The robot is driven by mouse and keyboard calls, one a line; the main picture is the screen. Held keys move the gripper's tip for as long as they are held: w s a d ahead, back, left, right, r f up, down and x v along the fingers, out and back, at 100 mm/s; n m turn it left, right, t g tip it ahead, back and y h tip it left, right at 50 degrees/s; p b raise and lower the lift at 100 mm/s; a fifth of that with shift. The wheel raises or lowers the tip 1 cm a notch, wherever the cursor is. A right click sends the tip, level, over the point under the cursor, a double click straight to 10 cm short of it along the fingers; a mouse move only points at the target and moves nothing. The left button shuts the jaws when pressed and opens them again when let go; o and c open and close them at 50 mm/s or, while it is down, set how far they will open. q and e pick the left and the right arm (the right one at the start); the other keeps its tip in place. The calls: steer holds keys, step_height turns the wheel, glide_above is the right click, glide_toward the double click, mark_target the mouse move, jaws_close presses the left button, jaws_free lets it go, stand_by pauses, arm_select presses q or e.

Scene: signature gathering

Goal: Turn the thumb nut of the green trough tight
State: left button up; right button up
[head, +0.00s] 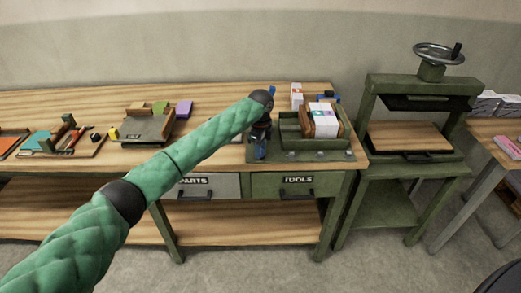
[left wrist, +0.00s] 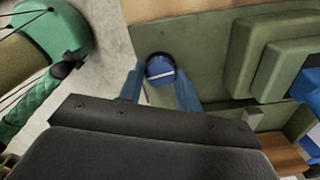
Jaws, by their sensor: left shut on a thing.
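The green trough (head: 285,128) stands at the right end of the workbench, with a stack of white sheets (head: 323,116) between wooden boards in it. Its green side fills the upper right of the left wrist view (left wrist: 215,60). The thumb nut (left wrist: 160,68) is a round knob with a dark rim and a pale line across its face. My left gripper (left wrist: 160,84) has its two blue fingers on either side of the nut and is shut on it. In the head view my left gripper (head: 261,150) hides the nut. My right gripper is not in view.
A grey board (head: 145,128) with wooden blocks and a tray of tools (head: 70,140) lie farther left on the bench. A green press with a handwheel (head: 437,54) stands right of the bench. Labelled drawers (head: 297,185) are below. The bench front between grey board and trough is mostly clear.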

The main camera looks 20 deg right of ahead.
arm_select(q)
steer(key=shift+m, duration=0.6)
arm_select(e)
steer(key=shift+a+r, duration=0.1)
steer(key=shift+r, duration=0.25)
arm_select(q)
steer(key=shift+r, duration=0.1)
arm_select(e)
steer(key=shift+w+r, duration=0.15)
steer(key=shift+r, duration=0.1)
arm_select(q)
steer(key=shift+w, duration=0.1)
steer(key=o, duration=1)
steer(key=shift+r+b, duration=0.35)
steer(key=shift+b, duration=0.1)
step_height(320, 180, up, 7)
steer(key=shift+f+b, duration=0.1)
steer(key=shift+b, duration=1)
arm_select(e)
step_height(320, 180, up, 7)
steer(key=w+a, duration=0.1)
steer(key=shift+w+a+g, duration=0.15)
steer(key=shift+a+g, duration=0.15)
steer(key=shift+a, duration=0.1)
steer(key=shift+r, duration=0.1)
